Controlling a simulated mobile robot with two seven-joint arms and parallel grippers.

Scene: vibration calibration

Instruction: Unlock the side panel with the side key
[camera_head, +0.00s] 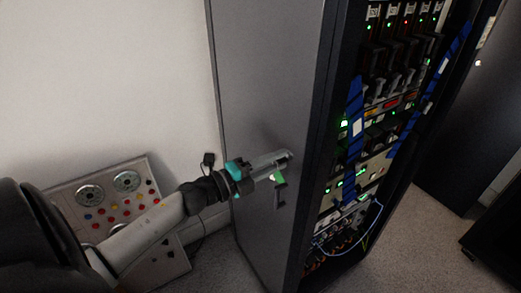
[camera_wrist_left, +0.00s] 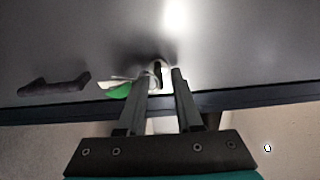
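The side panel (camera_head: 262,90) is the grey side of the tall rack; it also fills the upper part of the left wrist view (camera_wrist_left: 80,45). A dark handle (camera_head: 281,194) sits on it, left of my fingers in the left wrist view (camera_wrist_left: 55,86). The side key (camera_wrist_left: 157,70) appears to be in the panel's lock, with a green tag (camera_wrist_left: 121,90) hanging beside it. My left gripper (camera_head: 287,157) is at the panel, its fingers (camera_wrist_left: 160,77) apart on either side of the key; contact is unclear. The lock is mostly hidden. My right gripper is not in view.
The rack's open front (camera_head: 375,130) shows lit modules, blue straps and cables on the right. A control panel (camera_head: 110,205) with dials and coloured buttons stands at the left by the wall. Carpeted floor (camera_head: 400,245) shows in front of the rack.

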